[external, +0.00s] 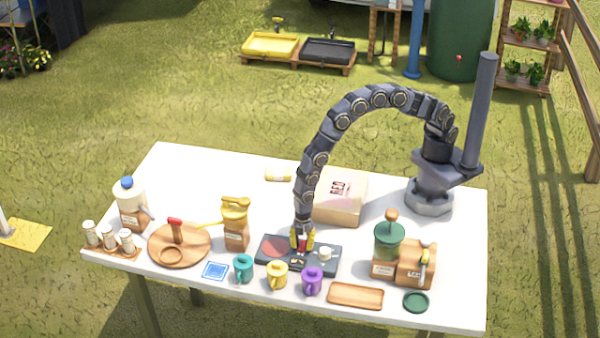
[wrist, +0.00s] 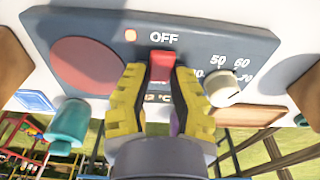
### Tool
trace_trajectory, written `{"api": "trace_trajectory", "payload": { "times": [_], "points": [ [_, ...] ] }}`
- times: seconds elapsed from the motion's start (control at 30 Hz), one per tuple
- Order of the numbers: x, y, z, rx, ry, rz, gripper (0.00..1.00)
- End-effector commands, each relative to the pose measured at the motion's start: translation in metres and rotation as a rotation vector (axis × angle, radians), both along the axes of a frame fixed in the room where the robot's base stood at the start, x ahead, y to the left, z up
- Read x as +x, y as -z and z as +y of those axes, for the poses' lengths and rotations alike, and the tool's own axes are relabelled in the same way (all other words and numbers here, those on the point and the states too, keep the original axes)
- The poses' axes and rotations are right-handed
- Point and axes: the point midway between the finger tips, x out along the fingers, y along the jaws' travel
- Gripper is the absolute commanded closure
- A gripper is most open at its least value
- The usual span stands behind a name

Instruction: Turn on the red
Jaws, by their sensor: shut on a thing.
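A dark grey control panel (external: 262,262) lies on the white table, and it fills the upper part of the wrist view (wrist: 215,45). It has a round red plate (wrist: 88,64) on the left, a red switch (wrist: 162,64) in the middle and a white dial (wrist: 222,88) with numbers on the right. My gripper (external: 302,240) is over the middle of the panel. Its yellow fingers (wrist: 160,80) are shut on the red switch, one on each side. They hide part of the display below it.
Teal (external: 243,269), yellow (external: 277,275) and purple (external: 312,282) mugs stand close along the panel's front. A cardboard box (external: 345,205) stands behind it. A grinder (external: 389,245) stands to the right, a wooden tray (external: 355,295) at front right. The back left of the table is clear.

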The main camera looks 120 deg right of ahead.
Motion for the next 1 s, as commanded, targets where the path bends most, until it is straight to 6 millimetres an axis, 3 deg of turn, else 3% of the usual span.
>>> {"api": "trace_trajectory", "payload": {
  "times": [0.37, 0.4, 0.43, 0.47, 0.83, 1.0],
  "points": [
    [-0.001, 0.002, 0.0, -0.011, 0.001, 0.011, 1.0],
    [-0.001, 0.002, 0.0, -0.011, 0.001, 0.011, 0.66],
    [-0.001, 0.002, 0.0, -0.011, 0.001, 0.011, 0.53],
    [0.0, 0.001, 0.0, -0.011, 0.0, 0.011, 0.48],
    [0.0, -0.001, 0.0, -0.011, 0.0, 0.009, 0.48],
    [0.0, -0.014, -0.001, -0.01, 0.0, 0.008, 0.48]
  ]
}}
